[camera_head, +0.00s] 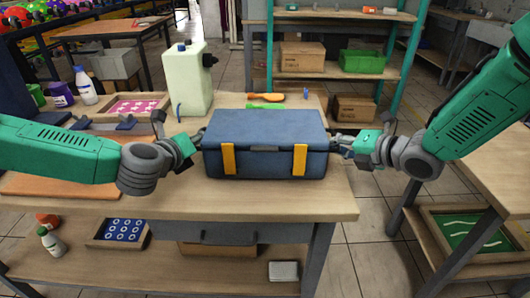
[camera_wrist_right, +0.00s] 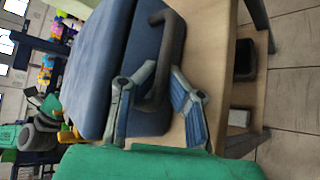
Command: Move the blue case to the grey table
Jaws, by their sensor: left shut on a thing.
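The blue case (camera_head: 264,130), with two yellow latches, sits closed and upright on the wooden top of a workbench (camera_head: 250,202). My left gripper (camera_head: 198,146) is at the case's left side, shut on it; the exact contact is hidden. My right gripper (camera_head: 341,143) is at the right side. In the right wrist view, its fingers (camera_wrist_right: 159,103) are apart, with the case's dark side handle (camera_wrist_right: 168,60) between and beyond them. No table with a plainly grey top can be made out; a wood-topped table with grey legs (camera_head: 490,165) stands at the right.
A pale green jug (camera_head: 185,82) stands behind the case. An orange-handled tool (camera_head: 266,97) and a pink-patterned tray (camera_head: 133,106) lie on the bench. A shelf with a green bin (camera_head: 362,61) is behind. Tiled floor separates the bench from the right table.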

